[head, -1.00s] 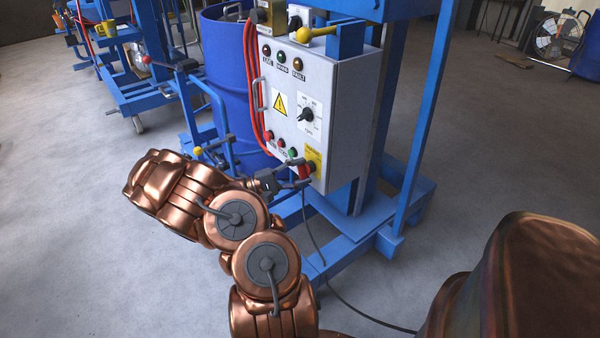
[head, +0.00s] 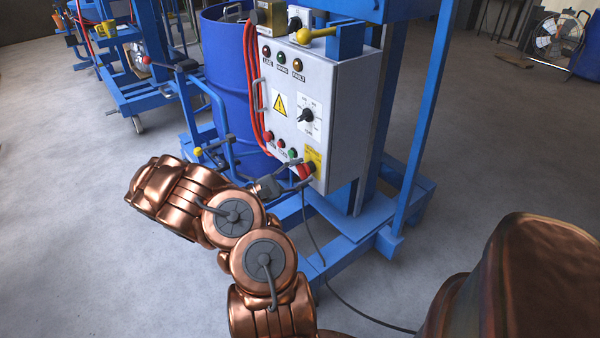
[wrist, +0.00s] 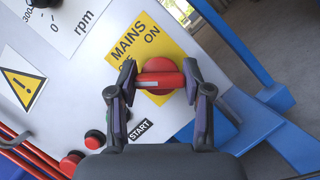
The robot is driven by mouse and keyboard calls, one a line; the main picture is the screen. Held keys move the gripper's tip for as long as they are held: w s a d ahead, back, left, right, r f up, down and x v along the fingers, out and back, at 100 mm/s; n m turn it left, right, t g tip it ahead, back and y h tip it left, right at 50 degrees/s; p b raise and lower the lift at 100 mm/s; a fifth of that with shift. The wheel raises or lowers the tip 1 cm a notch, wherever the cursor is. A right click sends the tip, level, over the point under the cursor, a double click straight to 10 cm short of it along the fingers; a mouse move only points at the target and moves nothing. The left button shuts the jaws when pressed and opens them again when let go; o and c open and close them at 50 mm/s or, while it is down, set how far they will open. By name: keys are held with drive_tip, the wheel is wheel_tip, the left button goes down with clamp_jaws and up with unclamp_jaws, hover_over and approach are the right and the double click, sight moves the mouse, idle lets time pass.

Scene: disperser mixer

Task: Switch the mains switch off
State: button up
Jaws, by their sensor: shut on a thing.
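The mains switch (wrist: 160,78) is a red rotary knob with a raised bar handle on a yellow plate (wrist: 146,42) lettered MAINS and ON. A second position label left of the knob is mostly hidden by a finger. In the wrist view the bar lies about level across the picture, tilted relative to the lettering. My gripper (wrist: 158,82) is shut on this bar, one dark finger pad at each end. In the head view the red switch (head: 306,170) is at the panel's lower right corner, with my gripper (head: 293,178) at it, partly hard to make out.
The grey control box (head: 335,110) has lamps, a speed dial (head: 306,115) and push buttons close left of the switch. A blue drum (head: 228,75) and red hoses stand left of it. Blue frame legs and a cable are below. Open floor lies left.

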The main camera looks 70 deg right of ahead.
drive_tip(key=o, duration=1.2)
drive_tip(key=v, duration=1.2)
